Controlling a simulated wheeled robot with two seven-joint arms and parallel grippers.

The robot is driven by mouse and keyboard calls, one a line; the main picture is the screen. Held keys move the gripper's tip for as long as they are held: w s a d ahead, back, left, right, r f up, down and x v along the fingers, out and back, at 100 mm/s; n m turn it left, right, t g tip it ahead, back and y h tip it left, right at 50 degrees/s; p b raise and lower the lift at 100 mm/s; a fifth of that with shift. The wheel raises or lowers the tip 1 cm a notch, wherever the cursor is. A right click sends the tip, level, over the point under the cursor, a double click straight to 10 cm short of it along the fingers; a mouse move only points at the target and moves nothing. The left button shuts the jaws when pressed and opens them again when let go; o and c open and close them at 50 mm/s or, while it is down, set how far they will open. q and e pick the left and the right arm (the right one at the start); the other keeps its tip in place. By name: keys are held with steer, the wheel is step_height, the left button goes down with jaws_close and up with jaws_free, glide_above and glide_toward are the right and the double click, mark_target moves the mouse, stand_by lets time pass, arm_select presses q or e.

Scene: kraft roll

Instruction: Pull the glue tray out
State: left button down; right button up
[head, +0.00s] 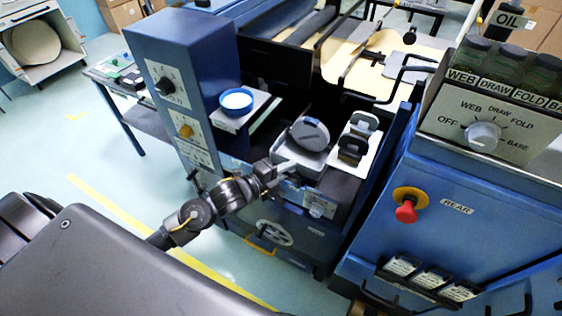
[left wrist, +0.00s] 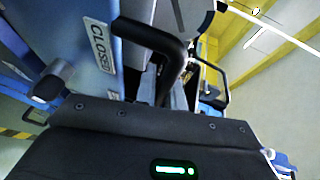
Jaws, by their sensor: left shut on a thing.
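The glue tray (head: 312,165) is a grey metal tray in the middle of the blue machine, with a round grey lidded part (head: 309,135) standing at it. My left gripper (head: 277,173) reaches in from the left to the tray's front left side and is shut there. What lies between its fingers is mostly hidden in the head view. In the left wrist view a black bar handle (left wrist: 160,38) rises just beyond the gripper's dark body, beside a blue-grey panel marked CLOSED (left wrist: 98,45). My right gripper does not show.
A blue bowl (head: 236,101) stands on a ledge behind the arm. Black clamps (head: 353,149) sit on a pale plate right of the tray. A handwheel (head: 274,232) is below. A control cabinet with a red knob (head: 406,211) stands at right. Floor at left is clear.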

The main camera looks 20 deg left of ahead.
arm_select(q)
steer(key=shift+s, duration=0.1)
steer(key=c, duration=1.5)
jaws_free()
steer(key=shift+b+v, duration=1.4)
steer(key=shift+v, duration=3.95)
